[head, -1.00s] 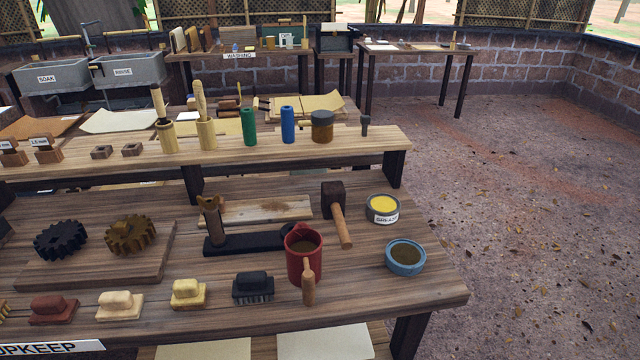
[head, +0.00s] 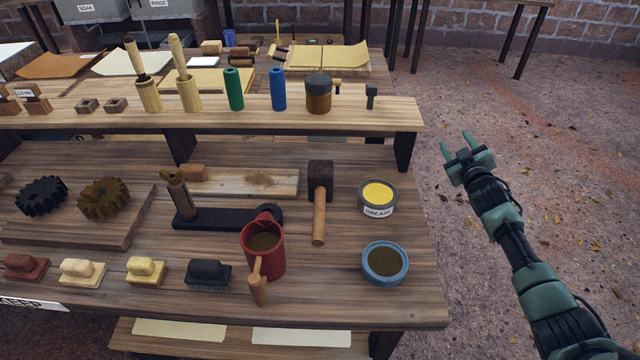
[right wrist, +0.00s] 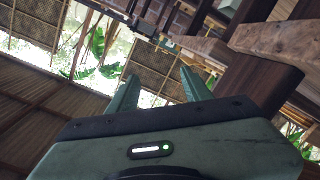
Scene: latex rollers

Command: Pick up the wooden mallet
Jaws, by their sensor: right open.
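The wooden mallet (head: 319,205) lies on the workbench in the head view, its dark block head at the back and its lighter handle pointing to the front. It lies between the black metal tool on the left and the grease tin on the right. My right gripper (head: 467,142) is open and empty, out to the right of the bench, over the ground and well apart from the mallet. In the right wrist view its two green fingers (right wrist: 155,88) are spread, with the roof and bench edges behind them; the mallet does not show there. My left gripper is not in view.
The grease tin (head: 378,198) and a blue bowl (head: 385,263) stand right of the mallet. A red mug (head: 263,252) stands front left of it. The ground right of the bench is clear.

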